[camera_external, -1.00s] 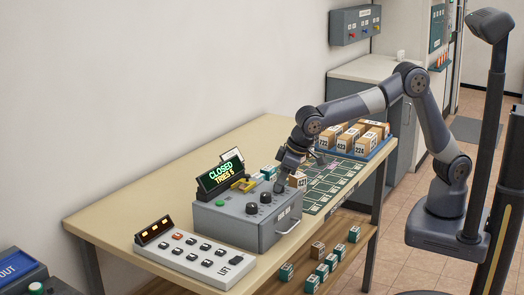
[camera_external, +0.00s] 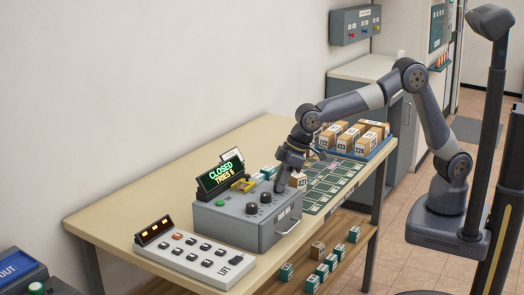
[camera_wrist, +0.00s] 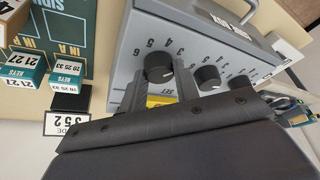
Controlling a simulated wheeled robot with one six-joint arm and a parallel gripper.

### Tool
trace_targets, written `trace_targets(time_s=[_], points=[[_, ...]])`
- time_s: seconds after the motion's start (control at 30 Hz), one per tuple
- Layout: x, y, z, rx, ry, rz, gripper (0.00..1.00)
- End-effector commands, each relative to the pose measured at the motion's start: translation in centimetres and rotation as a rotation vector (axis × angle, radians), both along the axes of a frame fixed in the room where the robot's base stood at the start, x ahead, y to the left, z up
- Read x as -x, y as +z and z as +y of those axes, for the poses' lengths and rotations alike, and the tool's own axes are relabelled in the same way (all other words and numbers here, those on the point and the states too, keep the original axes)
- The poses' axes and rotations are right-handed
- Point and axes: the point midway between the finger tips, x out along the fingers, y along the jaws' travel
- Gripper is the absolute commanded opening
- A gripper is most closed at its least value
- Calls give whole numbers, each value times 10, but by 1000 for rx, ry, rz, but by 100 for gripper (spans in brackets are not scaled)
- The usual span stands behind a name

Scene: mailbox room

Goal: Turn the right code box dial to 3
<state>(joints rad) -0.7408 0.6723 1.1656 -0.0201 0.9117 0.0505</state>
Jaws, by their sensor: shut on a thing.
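The grey code box (camera_external: 262,232) stands on the table with a row of black dials. The left dial (camera_external: 252,208) and middle dial (camera_external: 265,198) show clear of my gripper. My gripper (camera_external: 279,184) is down at the right dial. In the wrist view, which looks at the box upside down, the right dial (camera_wrist: 158,67) sits between the fingers of my gripper (camera_wrist: 157,88), which is shut on it. Numbers such as 3, 4, 5 and 6 ring this dial. The green display (camera_external: 220,175) reads CLOSED, TRIES 5.
A white button panel (camera_external: 200,255) stands left of the box. A small carton (camera_external: 298,180) stands close to the right of my gripper. A green grid mat (camera_external: 335,185) and a blue tray (camera_external: 360,152) of cartons lie farther right. The table's back left is clear.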

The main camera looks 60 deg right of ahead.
Motion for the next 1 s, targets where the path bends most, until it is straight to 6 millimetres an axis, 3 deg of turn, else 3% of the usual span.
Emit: trace_targets(time_s=[0.07, 0.1, 0.33, 0.67, 1.0], points=[[0, 1, 1, -3, -1, -3, 7], [-1, 1, 1, -3, -1, -3, 32], [0, 1, 0, -2, -1, -1, 51], [1, 5, -1, -1, -1, -1, 52], [19, 63, -16, -4, -1, -4, 52]])
